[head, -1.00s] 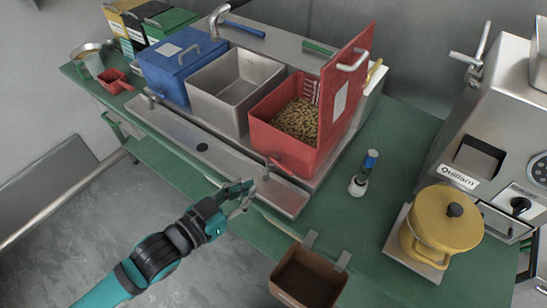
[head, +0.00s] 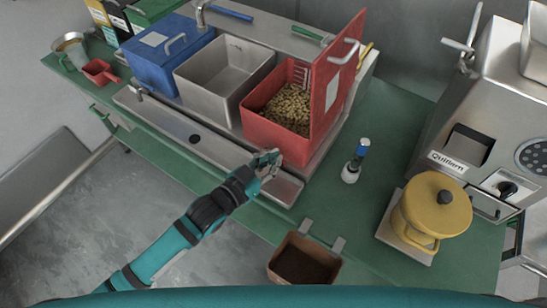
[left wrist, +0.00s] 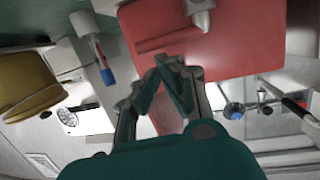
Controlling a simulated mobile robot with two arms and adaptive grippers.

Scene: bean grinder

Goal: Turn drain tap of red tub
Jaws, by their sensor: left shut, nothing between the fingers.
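The red tub (head: 262,133) stands at the right end of the row of tubs, its lid raised and brown pellets inside. My left gripper (head: 269,160) is at the lower front of the red tub, over the metal drip tray, and hides the tub's drain tap in the head view. In the left wrist view the red tub (left wrist: 240,50) fills the upper middle. My left gripper's fingers (left wrist: 168,65) are shut and empty before it, close to a pale metal fitting (left wrist: 200,8) on the red face. I cannot tell whether they touch the tub or tap. My right gripper is not in view.
An open grey tub (head: 213,85) and a blue tub (head: 165,62) stand left of the red one. A brown bin (head: 303,262) hangs at the table's front edge.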

